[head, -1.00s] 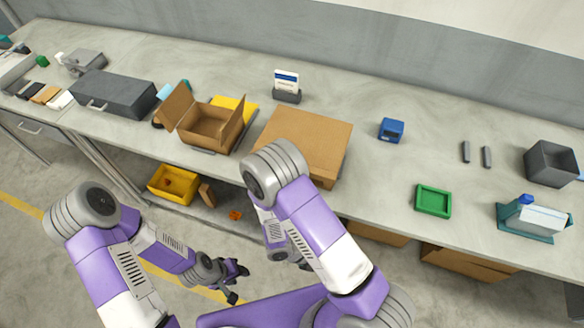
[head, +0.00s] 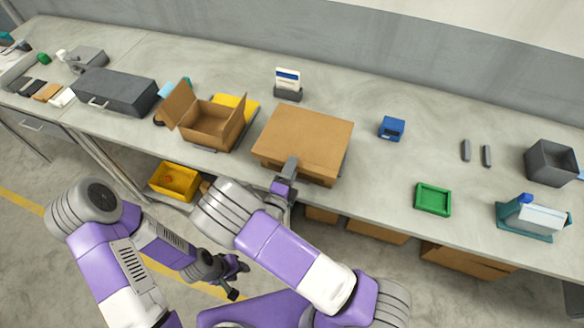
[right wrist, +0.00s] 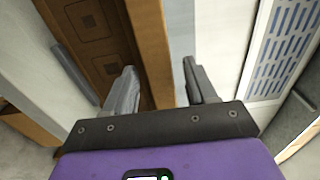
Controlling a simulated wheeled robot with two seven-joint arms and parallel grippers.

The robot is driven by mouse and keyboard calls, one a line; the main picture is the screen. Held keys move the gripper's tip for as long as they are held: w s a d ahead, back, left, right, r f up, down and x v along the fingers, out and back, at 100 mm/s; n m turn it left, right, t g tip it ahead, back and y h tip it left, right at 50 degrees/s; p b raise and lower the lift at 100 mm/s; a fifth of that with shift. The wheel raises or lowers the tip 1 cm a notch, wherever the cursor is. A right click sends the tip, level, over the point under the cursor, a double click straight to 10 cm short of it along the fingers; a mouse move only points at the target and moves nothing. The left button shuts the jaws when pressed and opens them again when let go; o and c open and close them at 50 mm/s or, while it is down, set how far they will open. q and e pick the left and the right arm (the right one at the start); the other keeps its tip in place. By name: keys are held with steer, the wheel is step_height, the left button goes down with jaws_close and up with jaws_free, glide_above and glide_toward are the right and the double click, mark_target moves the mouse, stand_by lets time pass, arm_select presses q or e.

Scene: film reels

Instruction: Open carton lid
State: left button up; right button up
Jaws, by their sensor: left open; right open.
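A closed brown carton (head: 308,135) with a flat lid stands on the bench in the middle of the head view. My right gripper (head: 288,170) is at the carton's front edge, with part of it covering the lid's front rim; I cannot tell whether it touches. In the right wrist view, my right gripper (right wrist: 158,72) is open, and a light brown board edge (right wrist: 152,45) shows between its fingers beside a darker brown panel (right wrist: 95,35). My left gripper (head: 232,278) is open and empty, low in front of the bench, away from the carton.
An open carton (head: 207,128) with raised flaps stands left of the closed one, beside a yellow item (head: 236,103). A small sign (head: 288,84) is behind. A blue device (head: 391,128) and green tray (head: 433,198) lie right, with free bench between.

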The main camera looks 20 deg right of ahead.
steer(key=shift+w+d, duration=0.25)
steer(key=shift+w, duration=0.1)
jaws_close()
steer(key=shift+r, duration=0.1)
